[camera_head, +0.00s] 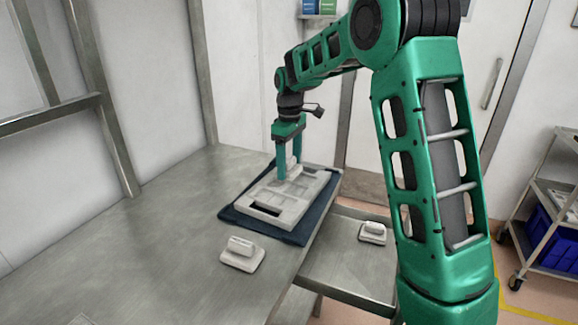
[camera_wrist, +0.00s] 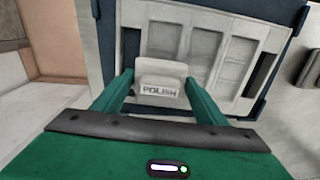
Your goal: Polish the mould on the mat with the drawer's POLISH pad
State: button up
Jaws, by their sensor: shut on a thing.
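My gripper (camera_head: 289,158) is shut on a pale pad (camera_head: 293,169) at the far part of the mould. In the wrist view the pad (camera_wrist: 160,74) sits between my two green fingers, with the word POLISH facing the camera. The mould (camera_head: 268,215) is a light grey block with rectangular recesses; it lies on a dark blue mat (camera_head: 232,216) on the metal table. The mould also fills the top of the wrist view (camera_wrist: 203,51). The pad is low over the mould's face; I cannot tell for sure if it touches.
A second pale pad (camera_head: 242,254) lies on the table in front of the mat. An open drawer (camera_head: 335,272) juts out to the right of the table, with another pale pad (camera_head: 372,233) in it. A wall stands at left; a cart (camera_head: 552,205) with blue bins stands far right.

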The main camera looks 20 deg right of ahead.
jog(key=shift+w+a+f, duration=0.1)
jog(key=shift+w+a, duration=0.7)
jog(key=shift+s+a, duration=0.1)
jog(key=shift+s+a, duration=0.9)
jog(key=shift+a, duration=0.15)
jog(key=shift+s+a+r, duration=0.2)
jog(key=shift+s+a, duration=0.7)
jog(key=shift+a, duration=0.15)
jog(key=shift+s+a+f, duration=0.1)
jog(key=shift+s+a, duration=0.9)
jog(key=shift+a, duration=0.15)
jog(key=shift+s+a+f, duration=0.1)
jog(key=shift+s+a, duration=0.85)
jog(key=shift+a, duration=0.2)
